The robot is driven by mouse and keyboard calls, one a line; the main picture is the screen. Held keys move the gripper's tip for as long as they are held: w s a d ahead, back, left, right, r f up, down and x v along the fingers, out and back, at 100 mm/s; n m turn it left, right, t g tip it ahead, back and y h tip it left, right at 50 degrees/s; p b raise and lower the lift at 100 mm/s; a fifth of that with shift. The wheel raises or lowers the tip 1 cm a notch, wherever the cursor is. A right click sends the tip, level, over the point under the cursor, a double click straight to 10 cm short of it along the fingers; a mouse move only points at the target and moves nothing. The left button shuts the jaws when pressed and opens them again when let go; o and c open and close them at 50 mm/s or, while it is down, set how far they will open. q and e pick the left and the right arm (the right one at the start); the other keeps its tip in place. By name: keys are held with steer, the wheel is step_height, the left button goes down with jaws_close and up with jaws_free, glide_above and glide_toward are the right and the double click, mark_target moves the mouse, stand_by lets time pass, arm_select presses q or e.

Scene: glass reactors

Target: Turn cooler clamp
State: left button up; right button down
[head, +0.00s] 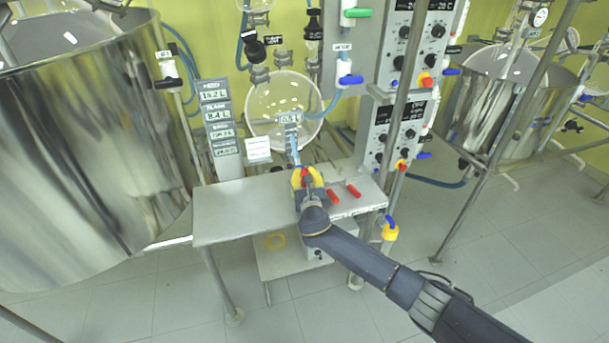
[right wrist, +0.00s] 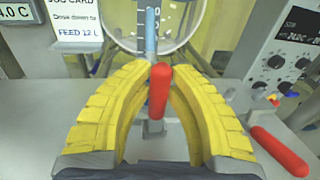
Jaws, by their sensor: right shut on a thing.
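My right gripper (head: 306,178) reaches in from the lower right to the back of the steel table. Its yellow fingers (right wrist: 155,80) are closed around an upright red handle (right wrist: 159,90), which sits between the fingertips in the right wrist view. The handle stands in front of the blue tube under the glass vessel (head: 284,108). Two more red handles, a nearer one (head: 333,196) and a farther one (head: 354,190), lie tilted on the table just right of the gripper. No label tells me which handle is the cooler clamp. My left gripper is not in view.
The steel table (head: 235,212) is bare on its left half. A large steel tank (head: 90,140) stands at left. A label post (head: 220,125) and a white card (head: 257,150) stand behind the table. Control boxes (head: 400,125) rise at right, close to the gripper.

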steer(key=shift+s+d, duration=0.1)
steer(key=shift+s+d+f+m+t, duration=0.1)
steer(key=shift+s+d+m+t, duration=0.1)
steer(key=shift+s+t, duration=0.35)
steer(key=shift+s+d+f+m+t, duration=0.15)
steer(key=shift+s+t, duration=0.15)
steer(key=shift+t, duration=0.55)
steer(key=shift+s+d+f+m+t, duration=0.1)
steer(key=shift+s+d+t, duration=0.1)
steer(key=shift+s+t, duration=0.35)
steer(key=shift+w, duration=0.15)
